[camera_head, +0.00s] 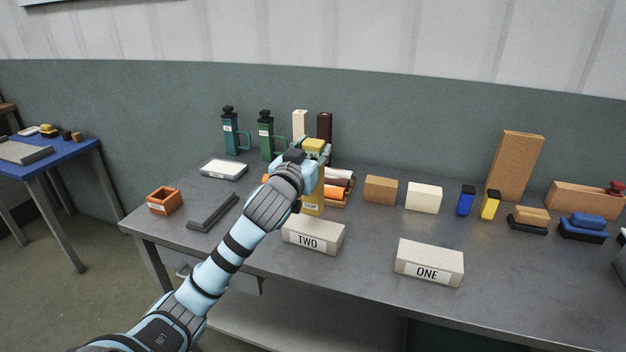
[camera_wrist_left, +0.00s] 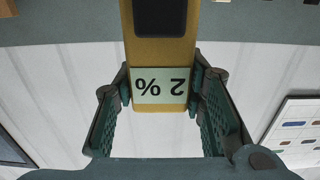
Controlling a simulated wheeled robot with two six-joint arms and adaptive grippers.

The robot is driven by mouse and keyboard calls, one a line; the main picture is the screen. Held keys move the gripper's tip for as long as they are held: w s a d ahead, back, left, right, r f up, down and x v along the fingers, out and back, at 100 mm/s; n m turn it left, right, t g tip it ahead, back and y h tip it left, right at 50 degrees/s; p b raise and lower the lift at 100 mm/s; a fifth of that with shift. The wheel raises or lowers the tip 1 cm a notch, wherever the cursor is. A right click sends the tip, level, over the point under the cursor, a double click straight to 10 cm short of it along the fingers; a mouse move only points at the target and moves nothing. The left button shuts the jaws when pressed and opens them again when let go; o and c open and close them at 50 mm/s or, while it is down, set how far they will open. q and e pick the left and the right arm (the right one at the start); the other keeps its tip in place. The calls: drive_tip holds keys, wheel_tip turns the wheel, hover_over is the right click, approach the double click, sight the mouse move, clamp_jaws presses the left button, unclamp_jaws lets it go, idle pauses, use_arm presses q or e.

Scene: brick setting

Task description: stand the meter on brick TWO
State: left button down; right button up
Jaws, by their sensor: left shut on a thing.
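The yellow meter (camera_head: 312,198) is upright in my left gripper (camera_head: 315,155), with a label on its lower front that seems to read DAMP. In the left wrist view the meter (camera_wrist_left: 160,50) shows upside down, with a pale "2 %" display and a dark panel, and both fingers close on its sides. Brick TWO (camera_head: 308,241) is a pale block lying near the table's front edge. The meter's foot appears at the brick's back top edge; I cannot tell whether they touch. Brick ONE (camera_head: 428,269) lies to the right. My right gripper is out of view.
On the grey table (camera_head: 365,245), rolls in a rack (camera_head: 338,186) stand behind the meter. A dark angle bar (camera_head: 212,213) and an orange tray (camera_head: 164,201) lie to the left. A tan block (camera_head: 380,190) and a cream block (camera_head: 423,198) stand right of the rack.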

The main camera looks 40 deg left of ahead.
use_arm(q)
wheel_tip(320, 180, down, 4)
drive_tip(key=shift+f+b, duration=0.1)
drive_tip(key=shift+b, duration=0.55)
drive_tip(key=c, duration=1)
unclamp_jaws()
drive_tip(key=shift+c, duration=0.2)
drive_tip(key=v, duration=1.2)
drive_tip(key=shift+p, duration=0.45)
